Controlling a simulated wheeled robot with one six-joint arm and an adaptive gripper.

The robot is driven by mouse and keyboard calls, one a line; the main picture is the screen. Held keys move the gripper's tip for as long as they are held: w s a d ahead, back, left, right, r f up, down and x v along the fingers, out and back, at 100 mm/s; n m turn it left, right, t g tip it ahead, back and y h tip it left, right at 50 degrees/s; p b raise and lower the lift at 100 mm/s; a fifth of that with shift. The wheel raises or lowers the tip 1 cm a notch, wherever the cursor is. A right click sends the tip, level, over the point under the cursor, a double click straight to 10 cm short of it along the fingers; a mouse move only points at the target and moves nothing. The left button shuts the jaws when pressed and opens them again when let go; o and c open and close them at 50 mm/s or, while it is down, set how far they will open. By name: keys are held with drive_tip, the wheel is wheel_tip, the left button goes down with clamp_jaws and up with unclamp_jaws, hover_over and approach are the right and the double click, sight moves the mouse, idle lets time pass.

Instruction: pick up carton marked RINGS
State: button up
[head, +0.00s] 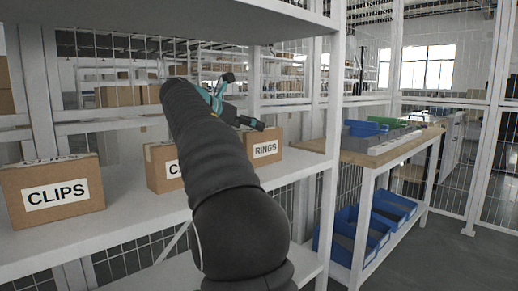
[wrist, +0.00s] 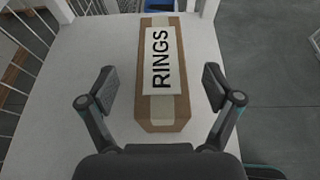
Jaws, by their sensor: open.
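The carton marked RINGS (head: 266,149) is a brown box with a white label, standing on the white shelf at the right of the row in the head view. In the wrist view the RINGS carton (wrist: 160,105) lies ahead between the fingers, its long side running away from me. My gripper (wrist: 160,88) is open, with a finger on either side of the carton and visible gaps to both. In the head view my gripper (head: 240,103) is above and left of the carton, partly hidden by my own arm.
A CLIPS carton (head: 55,193) stands at the left of the shelf (head: 120,208). Another carton (head: 160,168), its label mostly hidden by my arm, stands in the middle. An upper shelf (head: 200,20) hangs overhead. A workbench (head: 385,150) with blue bins (head: 380,224) is at right.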

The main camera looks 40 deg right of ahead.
sight(265, 148)
drive_tip(key=x, duration=0.4)
drive_tip(key=shift+d+f+b, duration=0.1)
drive_tip(key=shift+f+b, duration=0.2)
drive_tip(key=shift+f, duration=0.05)
drive_tip(key=shift+s, duration=0.1)
drive_tip(key=c, duration=1.4)
drive_tip(key=shift+r, duration=0.1)
drive_tip(key=shift+c, duration=0.7)
drive_tip(key=shift+r, duration=0.1)
